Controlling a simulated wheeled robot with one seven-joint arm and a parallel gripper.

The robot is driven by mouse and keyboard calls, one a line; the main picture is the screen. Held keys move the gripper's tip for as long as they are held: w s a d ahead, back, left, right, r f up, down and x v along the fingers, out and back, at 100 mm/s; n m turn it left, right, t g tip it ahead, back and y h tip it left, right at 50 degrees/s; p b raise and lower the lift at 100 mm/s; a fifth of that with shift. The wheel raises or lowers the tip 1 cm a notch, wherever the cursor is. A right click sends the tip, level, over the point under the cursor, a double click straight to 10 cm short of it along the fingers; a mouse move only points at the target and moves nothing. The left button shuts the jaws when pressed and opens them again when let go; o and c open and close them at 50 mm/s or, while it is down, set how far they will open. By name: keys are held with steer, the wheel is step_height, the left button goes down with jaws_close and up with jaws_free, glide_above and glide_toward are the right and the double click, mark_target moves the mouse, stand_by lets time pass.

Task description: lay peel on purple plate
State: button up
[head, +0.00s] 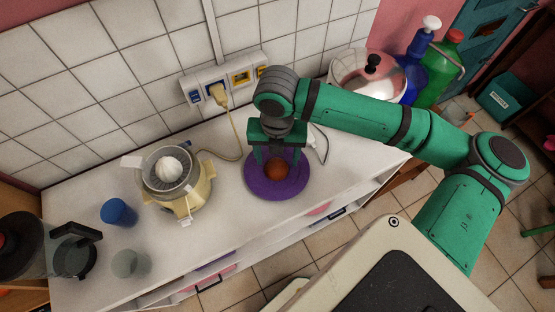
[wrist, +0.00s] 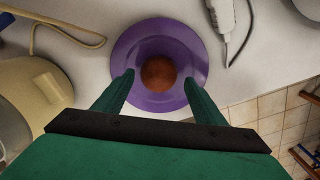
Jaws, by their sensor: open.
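The purple plate (head: 262,190) lies on the white counter, and it also shows in the wrist view (wrist: 138,42). A round orange-brown piece (head: 276,170), which looks like the peel, is at the middle of the plate; it shows in the wrist view (wrist: 158,74) too. My gripper (head: 277,160) points down over the plate. In the wrist view its green fingers (wrist: 158,80) are spread, one on each side of the piece, with a gap on both sides. Whether the piece touches the plate's surface is hard to tell.
A cream juicer (head: 187,201) stands left of the plate, with a blue cup (head: 118,212) and a clear glass (head: 129,264) further left. A yellow cable (head: 236,150) runs to the wall socket. A white corded tool (wrist: 226,22) lies right of the plate.

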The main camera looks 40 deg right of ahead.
mark_target(278, 164)
step_height(278, 164, up, 9)
steer(key=shift+r, duration=0.15)
steer(key=shift+s, duration=0.15)
stand_by(0.6)
